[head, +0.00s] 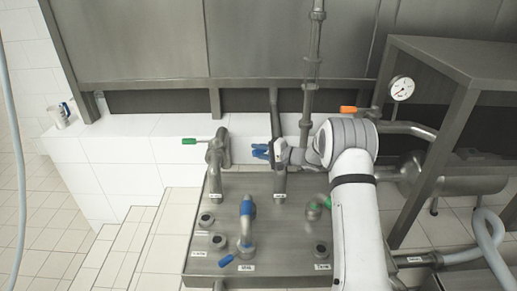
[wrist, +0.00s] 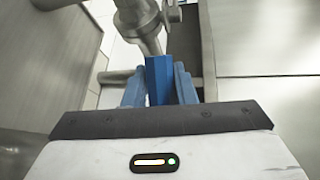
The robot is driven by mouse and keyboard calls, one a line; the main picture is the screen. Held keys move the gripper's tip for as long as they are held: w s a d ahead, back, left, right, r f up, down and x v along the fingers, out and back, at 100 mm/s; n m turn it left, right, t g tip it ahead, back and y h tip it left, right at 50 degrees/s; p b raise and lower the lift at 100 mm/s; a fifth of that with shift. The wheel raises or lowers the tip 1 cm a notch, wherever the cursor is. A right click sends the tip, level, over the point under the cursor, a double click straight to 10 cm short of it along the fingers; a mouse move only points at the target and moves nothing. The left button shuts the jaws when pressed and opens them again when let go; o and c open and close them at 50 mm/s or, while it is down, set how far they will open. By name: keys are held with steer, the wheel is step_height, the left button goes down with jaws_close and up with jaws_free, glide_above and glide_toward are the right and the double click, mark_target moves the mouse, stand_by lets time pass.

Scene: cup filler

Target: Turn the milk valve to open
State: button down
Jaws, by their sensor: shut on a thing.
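My gripper (head: 270,150) is at the back pipe of the metal console in the head view, with blue parts at its tip. In the wrist view its two blue fingers (wrist: 159,88) stand on either side of a blue valve handle (wrist: 157,78) and are shut on it. The handle joins a metal valve pipe (wrist: 148,42) above it. In the head view my gripper and wrist hide most of this valve, and I cannot read its label.
A metal frame (head: 440,130) stands close on the right.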

steer(key=shift+f, duration=0.1)
steer(key=c, duration=1.2)
jaws_free()
steer(key=shift+b+v, duration=0.8)
steer(key=shift+v, duration=3.1)
steer(key=shift+c, duration=0.3)
